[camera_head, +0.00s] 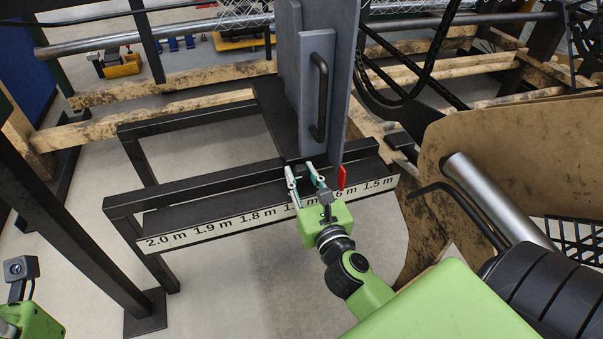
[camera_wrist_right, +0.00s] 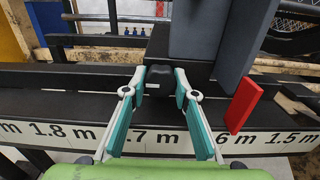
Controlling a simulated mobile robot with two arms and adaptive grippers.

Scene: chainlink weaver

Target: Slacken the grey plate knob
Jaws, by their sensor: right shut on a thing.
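The grey plate (camera_head: 308,140) stands upright on the dark measuring rail (camera_head: 225,208), with a black bar handle (camera_head: 319,98) on its front. The black plate knob (camera_wrist_right: 158,86) sits low at the plate's foot in the right wrist view. My right gripper (camera_wrist_right: 159,76) has its teal fingers on either side of the knob and is shut on it. In the head view the same gripper (camera_head: 300,168) reaches the plate's foot and mostly hides the knob. Only a green part of my left arm shows at the lower left; its fingers are out of frame.
A red pointer (camera_head: 342,177) stands just right of the right gripper, close to its finger. A scale strip (camera_wrist_right: 262,142) with metre marks runs along the rail's front. A brown curved panel (camera_head: 465,130) and a metal tube (camera_head: 495,195) stand at the right. Bare floor lies below the rail.

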